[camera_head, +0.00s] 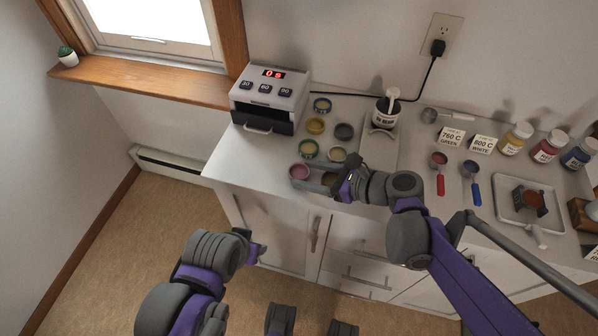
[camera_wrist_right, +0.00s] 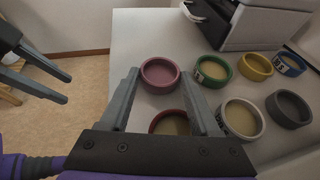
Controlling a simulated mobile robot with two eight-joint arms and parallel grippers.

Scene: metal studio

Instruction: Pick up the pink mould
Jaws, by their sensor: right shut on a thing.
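The pink mould (camera_head: 299,172) is a small round cup near the counter's front left edge; the right wrist view shows it too (camera_wrist_right: 160,75). My right gripper (camera_head: 303,177) reaches left over the counter, its fingertips (camera_wrist_right: 158,78) on either side of the pink mould and shut on it. I cannot tell whether the mould is clear of the counter. A red-rimmed mould with tan filling (camera_wrist_right: 170,123) lies under the fingers, nearer the palm, partly hidden. My left gripper (camera_head: 257,250) hangs in front of the counter; in the right wrist view its fingers (camera_wrist_right: 62,88) are apart and empty.
Green (camera_head: 308,149), yellow (camera_head: 315,126), blue (camera_head: 322,105), grey (camera_head: 344,132) and white (camera_head: 338,154) moulds stand close by. A small oven (camera_head: 270,95) is behind. Right are ladles (camera_head: 439,172), bottles (camera_head: 516,139) and a tray (camera_head: 515,210). The counter's left front corner is clear.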

